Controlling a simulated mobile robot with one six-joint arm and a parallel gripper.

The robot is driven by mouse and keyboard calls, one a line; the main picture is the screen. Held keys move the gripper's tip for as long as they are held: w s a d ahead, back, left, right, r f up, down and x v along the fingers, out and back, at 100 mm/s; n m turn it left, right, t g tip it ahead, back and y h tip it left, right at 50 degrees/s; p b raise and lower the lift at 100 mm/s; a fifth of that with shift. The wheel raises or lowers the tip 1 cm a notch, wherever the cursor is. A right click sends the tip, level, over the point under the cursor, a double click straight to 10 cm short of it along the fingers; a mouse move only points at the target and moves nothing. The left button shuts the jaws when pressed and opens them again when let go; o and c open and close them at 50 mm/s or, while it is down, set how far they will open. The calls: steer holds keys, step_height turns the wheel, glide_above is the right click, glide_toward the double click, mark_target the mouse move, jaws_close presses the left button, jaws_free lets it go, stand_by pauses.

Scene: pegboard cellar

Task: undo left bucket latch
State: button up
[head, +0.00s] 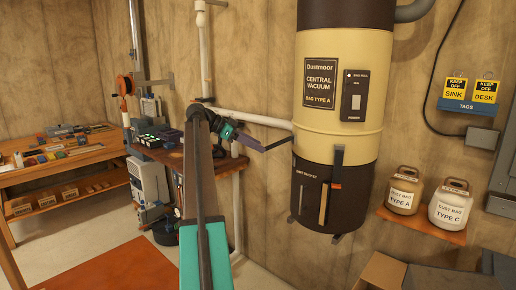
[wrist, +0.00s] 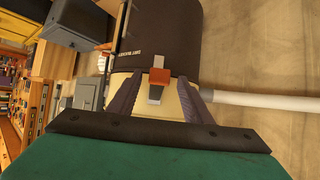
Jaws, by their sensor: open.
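The vacuum's dark dirt bucket (head: 345,205) hangs under the cream body (head: 320,80). In the wrist view, which is upside down, the left latch (wrist: 158,77) has an orange part at the bucket's edge and a grey tab over the cream body. My gripper (head: 284,143) is open at the vacuum's left side. In the wrist view my gripper (wrist: 160,88) has one finger on each side of the latch, with gaps visible. I cannot tell how deep the fingers reach. The left latch is not clear in the head view.
A second latch (head: 336,184), dark with orange, is on the bucket's right front. A white pipe (head: 262,121) runs into the vacuum's left side, near my arm. Two jars, type A (head: 404,190) and type C (head: 450,205), stand on a shelf at right.

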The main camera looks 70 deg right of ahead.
steer(key=v, duration=1.2)
steer(key=shift+b, duration=0.3)
steer(key=shift+r, duration=0.1)
